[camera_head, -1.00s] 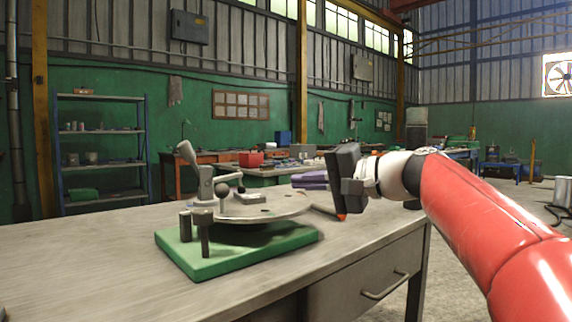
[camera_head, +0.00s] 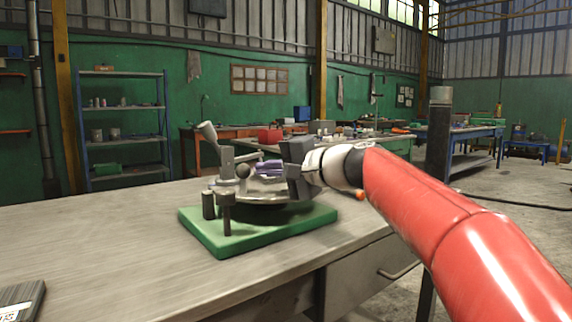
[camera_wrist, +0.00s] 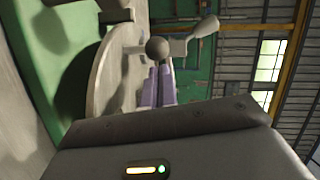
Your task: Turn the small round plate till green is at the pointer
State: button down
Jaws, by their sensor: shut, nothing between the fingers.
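The small round plate (camera_head: 262,198) is grey metal and lies flat above a green base (camera_head: 285,230) on the bench. In the wrist view the plate's pale disc (camera_wrist: 103,85) stands edge-up at the left. A dark ball knob (camera_head: 243,171) rises by the plate; it also shows in the wrist view (camera_wrist: 157,49). My gripper (camera_head: 260,167) is shut and empty, its purple fingers (camera_wrist: 160,70) over the plate, tips close to the knob. I cannot tell whether they touch. A small orange tip (camera_head: 359,195) shows right of the plate. I see no green mark on the plate; my gripper hides part of it.
A lever with a pale grip (camera_head: 206,131) and two dark posts, one at the front (camera_head: 227,213), stand at the fixture's left. The grey bench (camera_head: 120,240) is bare left of the base, except a dark labelled object (camera_head: 22,299) at the lower left corner.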

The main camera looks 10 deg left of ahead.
aim_at(248, 168)
jog(key=shift+s+a, duration=0.15)
jog(key=shift+a, duration=0.2)
dwell(0.3)
jog(key=shift+s+a+m+t+h, duration=0.15)
jog(key=shift+a+m+t+h, duration=0.3)
jog(key=shift+t, duration=0.25)
jog(key=shift+a+m+t+h+p, duration=0.4)
jog(key=shift+a+m+t+h, duration=0.25)
jog(key=shift+a+m+t, duration=0.4)
jog(key=shift+w+a+p, duration=0.3)
jog(key=shift+a+p, duration=0.1)
jog(key=shift+a, duration=0.7)
jog(key=shift+w+a+p, duration=0.25)
jog(key=shift+a+p, duration=0.15)
jog(key=shift+a, duration=0.65)
jog(key=shift+w+a, duration=0.1)
jog(key=shift+a, duration=0.05)
